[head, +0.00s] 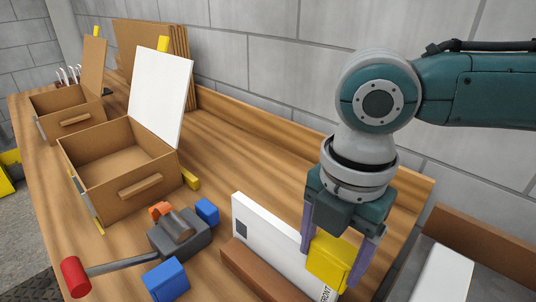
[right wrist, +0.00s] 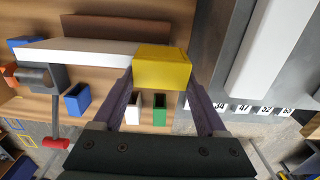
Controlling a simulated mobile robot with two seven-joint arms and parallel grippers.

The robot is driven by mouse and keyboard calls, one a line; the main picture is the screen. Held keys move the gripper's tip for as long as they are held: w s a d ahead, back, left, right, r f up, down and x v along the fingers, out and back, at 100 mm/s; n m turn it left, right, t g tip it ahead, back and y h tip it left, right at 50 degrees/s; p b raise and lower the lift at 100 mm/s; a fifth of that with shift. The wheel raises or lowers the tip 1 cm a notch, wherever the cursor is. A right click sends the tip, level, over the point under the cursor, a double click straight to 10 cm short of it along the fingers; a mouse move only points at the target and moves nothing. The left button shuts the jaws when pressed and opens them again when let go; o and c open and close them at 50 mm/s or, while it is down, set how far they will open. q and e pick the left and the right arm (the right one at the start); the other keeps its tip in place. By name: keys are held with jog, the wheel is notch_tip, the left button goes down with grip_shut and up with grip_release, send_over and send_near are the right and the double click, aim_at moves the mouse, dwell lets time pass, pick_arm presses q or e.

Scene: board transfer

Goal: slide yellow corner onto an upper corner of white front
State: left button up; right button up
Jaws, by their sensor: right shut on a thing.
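The white front (head: 268,240) stands on edge on the wooden bench, with "FRONT" printed near its right end. It also shows in the right wrist view (right wrist: 80,51). My right gripper (head: 331,265) is shut on the yellow corner (head: 328,258), one finger on each side. The yellow corner is at the right upper end of the white front and covers that end in the head view. In the right wrist view the yellow corner (right wrist: 162,68) meets the end of the white front; how far it is seated is hidden. My left gripper is not in view.
A brown block (head: 258,275) lies along the front's near side. A grey clamp (head: 178,236) with a red-ended lever and blue blocks (head: 166,280) is to the left. Cardboard boxes (head: 125,170) and a white board (head: 160,95) stand farther back. Bare bench lies behind the front.

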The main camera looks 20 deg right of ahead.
aim_at(330, 251)
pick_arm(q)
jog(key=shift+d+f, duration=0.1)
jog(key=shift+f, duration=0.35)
pick_arm(e)
jog(key=shift+s+d+f, duration=0.15)
jog(key=shift+s+f, duration=0.05)
jog(key=shift+f, duration=0.45)
jog(key=shift+s+d+f, duration=0.1)
jog(key=shift+s+f, duration=0.05)
jog(key=shift+f, duration=0.45)
jog(key=o, duration=1)
jog(key=shift+o, duration=1.2)
jog(key=shift+r, duration=0.2)
jog(key=r, duration=0.3)
jog(key=a+r, duration=0.1)
jog(key=shift+w+a+r, duration=0.1)
jog(key=shift+w+r, duration=0.1)
jog(key=shift+w, duration=0.15)
jog(key=r, duration=0.4)
jog(key=r+p, duration=0.1)
jog(key=r, duration=0.1)
jog(key=shift+d+r, duration=0.25)
jog(key=shift+r, duration=0.55)
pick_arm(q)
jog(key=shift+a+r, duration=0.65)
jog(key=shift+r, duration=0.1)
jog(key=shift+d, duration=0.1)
